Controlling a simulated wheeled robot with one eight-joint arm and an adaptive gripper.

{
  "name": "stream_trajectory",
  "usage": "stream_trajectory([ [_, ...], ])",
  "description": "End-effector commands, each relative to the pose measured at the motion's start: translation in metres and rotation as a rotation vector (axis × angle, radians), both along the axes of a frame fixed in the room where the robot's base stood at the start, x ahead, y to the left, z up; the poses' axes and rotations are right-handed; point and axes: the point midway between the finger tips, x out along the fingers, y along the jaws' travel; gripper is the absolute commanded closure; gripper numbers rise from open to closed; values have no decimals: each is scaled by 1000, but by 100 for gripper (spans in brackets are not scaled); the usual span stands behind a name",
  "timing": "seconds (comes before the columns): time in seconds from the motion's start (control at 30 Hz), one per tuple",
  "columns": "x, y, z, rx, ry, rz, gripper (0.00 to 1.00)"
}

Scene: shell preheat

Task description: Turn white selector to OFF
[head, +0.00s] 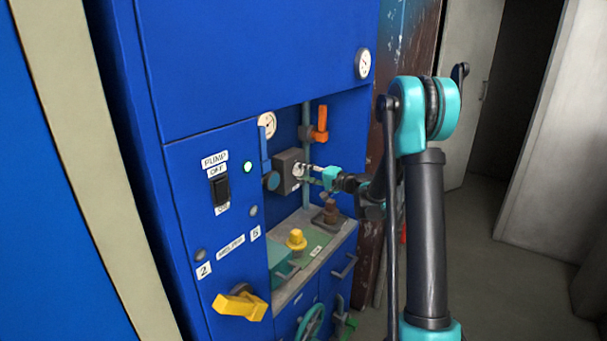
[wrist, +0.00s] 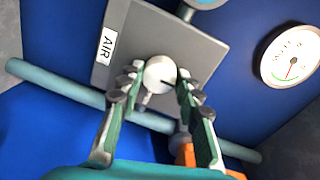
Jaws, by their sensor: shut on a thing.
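The white selector (wrist: 159,75) is a round knob with a dark mark, on a grey box (wrist: 190,45) labelled AIR in the wrist view. My gripper (wrist: 160,84) has one finger on each side of the knob and is shut on it. In the head view, my gripper (head: 315,174) reaches from the right to the front of the grey box (head: 285,170) inside the cabinet recess. The selector is small and partly hidden there. I cannot read an OFF mark beside it.
An orange-handled valve (head: 320,124) stands above the box, and a gauge (head: 267,124) is at the upper left. A PUMP switch (head: 221,190) is on the left panel.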

Motion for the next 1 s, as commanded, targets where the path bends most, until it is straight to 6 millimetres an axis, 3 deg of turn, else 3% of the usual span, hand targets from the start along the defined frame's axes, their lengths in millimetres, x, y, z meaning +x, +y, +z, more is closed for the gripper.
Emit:
stream_trajectory([
  [0.37,-1,0,-1,-5,-4,1,95],
  [0.4,-1,0,-1,-5,-4,1,64],
  [0.57,-1,0,-1,-4,-3,1,45],
  [0.87,-1,-1,0,-3,-3,0,45],
  [1.0,-7,-11,1,-3,-3,-2,45],
])
